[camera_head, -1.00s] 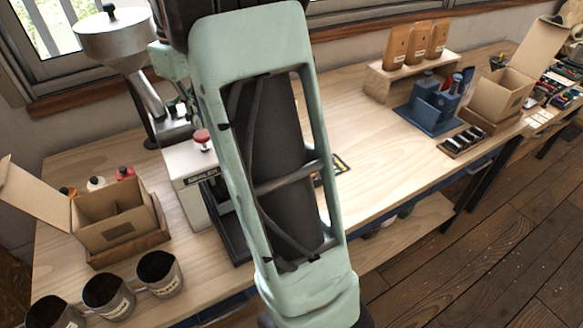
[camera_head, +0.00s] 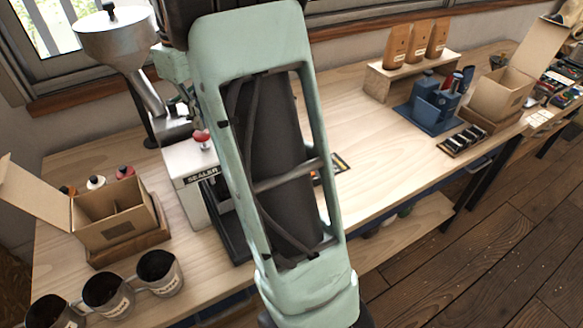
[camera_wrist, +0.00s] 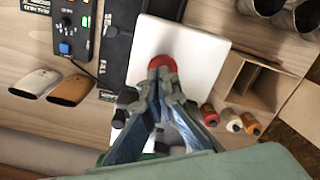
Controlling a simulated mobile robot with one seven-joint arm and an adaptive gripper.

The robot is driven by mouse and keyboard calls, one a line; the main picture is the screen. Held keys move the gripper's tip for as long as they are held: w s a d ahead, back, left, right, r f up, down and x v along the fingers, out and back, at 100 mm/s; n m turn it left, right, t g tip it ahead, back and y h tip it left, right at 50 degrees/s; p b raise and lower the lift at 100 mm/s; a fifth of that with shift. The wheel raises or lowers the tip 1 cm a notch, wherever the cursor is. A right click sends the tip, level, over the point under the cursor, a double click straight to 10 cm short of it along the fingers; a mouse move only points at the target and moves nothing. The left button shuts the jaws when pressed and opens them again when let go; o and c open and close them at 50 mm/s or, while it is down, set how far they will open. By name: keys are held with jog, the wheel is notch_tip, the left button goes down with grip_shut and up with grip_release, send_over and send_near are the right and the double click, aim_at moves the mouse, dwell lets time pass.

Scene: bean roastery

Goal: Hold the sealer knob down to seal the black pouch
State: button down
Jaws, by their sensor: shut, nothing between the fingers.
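The sealer (camera_head: 185,185) is a white box with a label on its front, left of my arm in the head view. Its red knob (camera_head: 201,136) stands on top. In the wrist view the white sealer top (camera_wrist: 190,50) lies beneath my gripper (camera_wrist: 160,72). The gripper is shut and empty, its fingertips overlapping the near edge of the red knob (camera_wrist: 163,60). Whether they touch it I cannot tell. A dark flat bed (camera_wrist: 118,42) adjoins the sealer, and I cannot make out the black pouch against it. My arm hides the gripper in the head view.
An open cardboard box (camera_head: 115,215) and several metal cups (camera_head: 160,273) stand left of the sealer. A grinder with a steel hopper (camera_head: 115,35) is behind it. A dark device with a blue knob (camera_wrist: 65,47) lies beyond the bed. Bare tabletop (camera_head: 375,150) extends right of my arm.

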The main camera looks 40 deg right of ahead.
jog(key=shift+f+b, duration=0.95)
jog(key=shift+f, duration=0.7)
jog(key=shift+r, duration=0.1)
dwell(0.8)
notch_tip(320, 180, up, 6)
jog(key=p, duration=0.5)
jog(key=shift+r+p, duration=0.1)
jog(key=shift+p, duration=0.25)
dwell(0.5)
